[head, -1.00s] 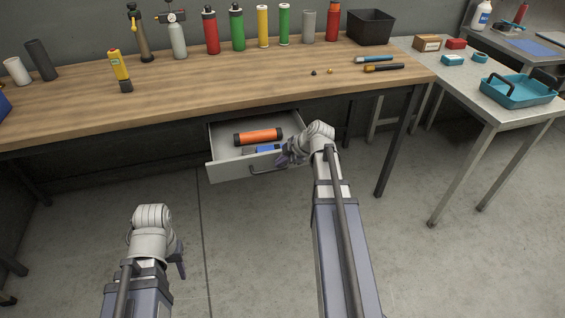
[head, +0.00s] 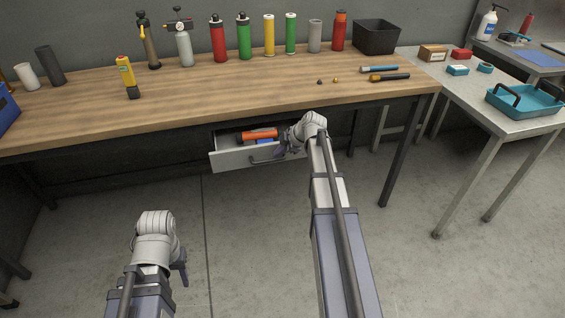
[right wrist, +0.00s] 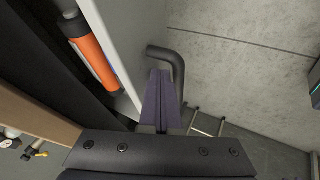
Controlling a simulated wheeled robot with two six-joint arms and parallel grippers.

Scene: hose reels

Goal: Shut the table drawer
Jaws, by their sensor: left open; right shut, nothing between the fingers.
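The grey table drawer (head: 232,160) hangs under the wooden workbench and stands partly open. Inside lie an orange cylinder with dark ends (head: 259,135) and a blue item (head: 264,141). A dark bar handle (head: 262,161) is on its front. My right gripper (head: 283,148) is at the right part of the drawer front. In the right wrist view its shut, empty fingers (right wrist: 160,92) are beside the handle (right wrist: 170,56), close to the drawer front (right wrist: 125,35); I cannot tell if they touch. My left gripper (head: 180,270) is open, low at the left, away from the drawer.
The workbench top (head: 200,95) carries several bottles and cylinders, a black bin (head: 376,36) and two torches at the right. A metal side table (head: 490,112) with a teal tray (head: 525,101) stands at the right. The floor before the drawer is clear.

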